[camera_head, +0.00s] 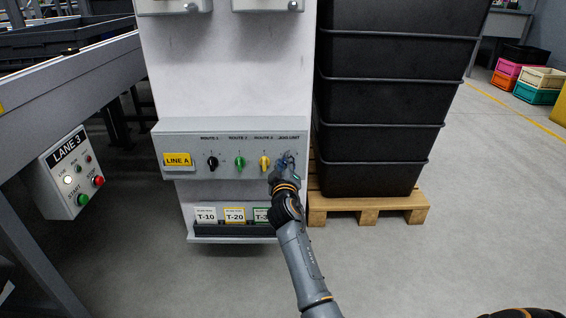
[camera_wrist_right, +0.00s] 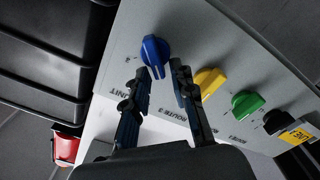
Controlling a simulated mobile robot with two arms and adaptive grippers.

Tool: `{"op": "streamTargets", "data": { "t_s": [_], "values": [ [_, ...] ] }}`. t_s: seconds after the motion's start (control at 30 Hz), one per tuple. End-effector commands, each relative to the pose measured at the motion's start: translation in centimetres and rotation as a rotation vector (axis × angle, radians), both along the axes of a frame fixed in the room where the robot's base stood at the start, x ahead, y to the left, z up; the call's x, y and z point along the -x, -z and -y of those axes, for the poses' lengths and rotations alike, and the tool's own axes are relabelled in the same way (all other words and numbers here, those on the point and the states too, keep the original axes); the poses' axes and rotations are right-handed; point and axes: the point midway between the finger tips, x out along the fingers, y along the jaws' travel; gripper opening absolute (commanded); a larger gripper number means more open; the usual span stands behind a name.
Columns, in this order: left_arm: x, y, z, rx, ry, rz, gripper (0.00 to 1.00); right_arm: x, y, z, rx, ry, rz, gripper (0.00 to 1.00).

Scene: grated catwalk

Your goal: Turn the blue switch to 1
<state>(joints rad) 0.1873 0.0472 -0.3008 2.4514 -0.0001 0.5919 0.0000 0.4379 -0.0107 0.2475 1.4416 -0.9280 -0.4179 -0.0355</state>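The blue switch (camera_wrist_right: 154,54) is a rotary knob at the end of a row on a light grey panel (camera_head: 190,135). In the head view it is largely hidden by my right gripper (camera_head: 284,166), which is at the panel's right end. In the wrist view my right gripper (camera_wrist_right: 156,76) is open, its two fingertips apart on either side of the blue knob's lower end. I cannot tell whether they touch it. The knob's markings are too small to read. My left gripper is not in view.
Yellow (camera_head: 264,162), green (camera_head: 239,161) and black (camera_head: 212,162) knobs sit left of the blue one in the head view. Stacked black crates (camera_head: 380,105) stand on a wooden pallet (camera_head: 367,205) to the right. A LANE 3 button box (camera_head: 72,172) is at left.

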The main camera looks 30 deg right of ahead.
Motion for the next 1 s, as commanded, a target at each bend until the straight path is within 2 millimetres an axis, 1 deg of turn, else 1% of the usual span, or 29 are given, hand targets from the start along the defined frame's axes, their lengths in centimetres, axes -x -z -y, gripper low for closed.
{"op": "streamTargets", "data": {
  "t_s": [0.03,0.33,0.47,0.57,0.8,0.9,1.0],
  "values": [
    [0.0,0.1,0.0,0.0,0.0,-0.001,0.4,0.2,0.6,0.3,-0.002,0.006,-0.01,0.34],
    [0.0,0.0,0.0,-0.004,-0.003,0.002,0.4,0.1,0.1,-0.1,0.0,-0.001,-0.001,0.34],
    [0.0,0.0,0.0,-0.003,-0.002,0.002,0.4,1.0,0.1,-0.7,0.001,-0.002,0.0,0.34],
    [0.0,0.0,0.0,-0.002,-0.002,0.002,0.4,2.5,0.2,-1.5,0.0,-0.001,-0.001,0.34],
    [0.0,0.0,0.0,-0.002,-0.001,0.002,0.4,7.1,0.3,-4.2,-0.002,0.001,-0.003,0.34],
    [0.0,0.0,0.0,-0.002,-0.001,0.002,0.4,8.6,0.3,-5.0,-0.002,0.003,-0.005,0.34],
    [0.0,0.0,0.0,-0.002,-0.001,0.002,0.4,9.6,0.3,-5.6,-0.001,0.004,-0.005,0.34]
  ]
}}
